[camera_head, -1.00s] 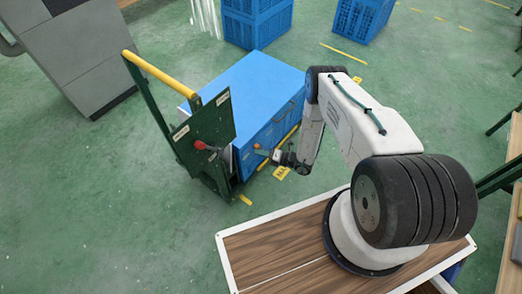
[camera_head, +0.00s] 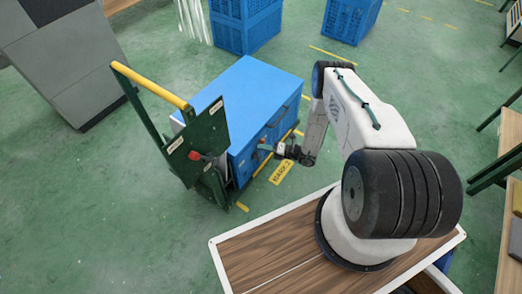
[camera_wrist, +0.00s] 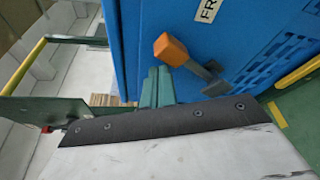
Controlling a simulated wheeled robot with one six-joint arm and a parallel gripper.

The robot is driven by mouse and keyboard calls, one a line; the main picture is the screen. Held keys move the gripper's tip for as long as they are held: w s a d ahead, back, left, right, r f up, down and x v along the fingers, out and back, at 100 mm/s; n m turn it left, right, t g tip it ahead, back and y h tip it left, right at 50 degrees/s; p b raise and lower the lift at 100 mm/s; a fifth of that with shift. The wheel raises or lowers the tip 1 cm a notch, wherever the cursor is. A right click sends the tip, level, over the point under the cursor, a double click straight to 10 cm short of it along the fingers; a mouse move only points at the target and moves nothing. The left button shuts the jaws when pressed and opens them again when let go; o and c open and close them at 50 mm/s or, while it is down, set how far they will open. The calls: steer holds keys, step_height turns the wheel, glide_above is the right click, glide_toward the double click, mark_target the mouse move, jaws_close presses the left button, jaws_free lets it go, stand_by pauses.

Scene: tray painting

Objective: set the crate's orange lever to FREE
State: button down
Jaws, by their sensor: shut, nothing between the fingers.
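The blue crate (camera_head: 250,85) stands on a green cart, and its side face fills much of the wrist view (camera_wrist: 250,30). Its orange lever (camera_wrist: 172,49) has an orange knob on a grey arm, tilted up and left in the wrist view; it is tiny in the head view (camera_head: 264,147). A white label (camera_wrist: 208,9) beginning "FR" shows on the crate above the lever, cut off by the picture edge. My gripper (camera_wrist: 157,88) is shut and empty, its green fingertips just below and left of the knob. Whether they touch the lever I cannot tell.
The cart's green end panel (camera_head: 205,135) with a red knob (camera_head: 195,155) and yellow handle (camera_head: 150,83) stands left of the crate. More blue crates (camera_head: 247,25) and a grey cabinet (camera_head: 65,70) are behind. A yellow floor label (camera_head: 282,172) lies below my gripper.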

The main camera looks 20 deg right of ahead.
steer(key=shift+w+d+f, duration=0.1)
steer(key=shift+w+d, duration=0.2)
steer(key=shift+d, duration=0.15)
stand_by(0.5)
steer(key=a, duration=0.1)
steer(key=s+a+r, duration=0.1)
steer(key=a+r, duration=0.1)
steer(key=shift+s+a, duration=0.1)
steer(key=shift+s, duration=0.3)
steer(key=s+d+f, duration=0.1)
steer(key=s+d, duration=0.5)
steer(key=d, duration=0.1)
steer(key=shift+s+d+f, duration=0.2)
steer(key=shift+s+f, duration=0.15)
